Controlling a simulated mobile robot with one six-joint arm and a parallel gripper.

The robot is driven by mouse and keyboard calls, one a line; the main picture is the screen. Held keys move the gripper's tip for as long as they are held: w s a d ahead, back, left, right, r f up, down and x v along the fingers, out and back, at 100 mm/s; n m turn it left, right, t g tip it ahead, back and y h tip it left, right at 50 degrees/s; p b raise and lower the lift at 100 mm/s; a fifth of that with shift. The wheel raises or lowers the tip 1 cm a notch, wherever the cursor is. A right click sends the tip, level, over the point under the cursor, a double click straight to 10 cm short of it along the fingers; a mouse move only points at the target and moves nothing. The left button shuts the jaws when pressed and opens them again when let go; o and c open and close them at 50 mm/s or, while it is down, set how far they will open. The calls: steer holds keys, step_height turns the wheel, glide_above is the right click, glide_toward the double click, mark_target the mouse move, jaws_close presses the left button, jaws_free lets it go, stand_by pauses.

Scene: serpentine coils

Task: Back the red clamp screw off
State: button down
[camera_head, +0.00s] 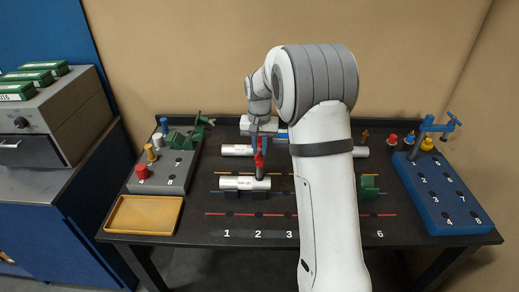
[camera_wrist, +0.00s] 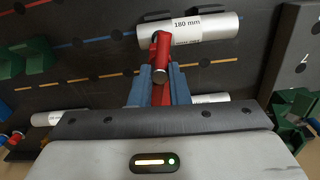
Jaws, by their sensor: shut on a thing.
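The red clamp (camera_head: 259,163) stands on the silver cylinder labelled 180 mm (camera_head: 235,184), which lies on dark supports on the table. In the wrist view the red clamp (camera_wrist: 160,45) reaches over the cylinder (camera_wrist: 215,27), with a round screw end facing the camera. My gripper (camera_head: 258,147) is above the clamp, and its two blue fingers (camera_wrist: 158,82) are shut on the red clamp screw, one on each side. The fingers and the clamp body hide much of the screw, so I cannot tell how far it is turned in.
A grey numbered block (camera_head: 165,178) with several pegs and a green clamp stands at the left. A tan tray (camera_head: 143,232) is in front of it. A blue numbered block (camera_head: 455,222) stands at the right. The front table strip is clear.

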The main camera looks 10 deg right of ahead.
steer(key=n+b, duration=0.1)
steer(key=n, duration=0.6)
steer(key=shift+b, duration=0.3)
steer(key=n, duration=0.4)
steer(key=shift+r+b, duration=0.1)
steer(key=shift+b, duration=0.2)
steer(key=n, duration=0.3)
steer(key=shift+n, duration=0.3)
steer(key=n, duration=0.3)
steer(key=shift+a+n+b, duration=0.1)
steer(key=shift+n+b, duration=0.2)
steer(key=shift+b, duration=0.1)
steer(key=n, duration=0.3)
steer(key=shift+n, duration=0.4)
steer(key=n, duration=0.7)
steer(key=shift+b, duration=0.35)
steer(key=c, duration=1.4)
jaws_free()
steer(key=shift+s, duration=0.1)
steer(key=shift+o, duration=0.2)
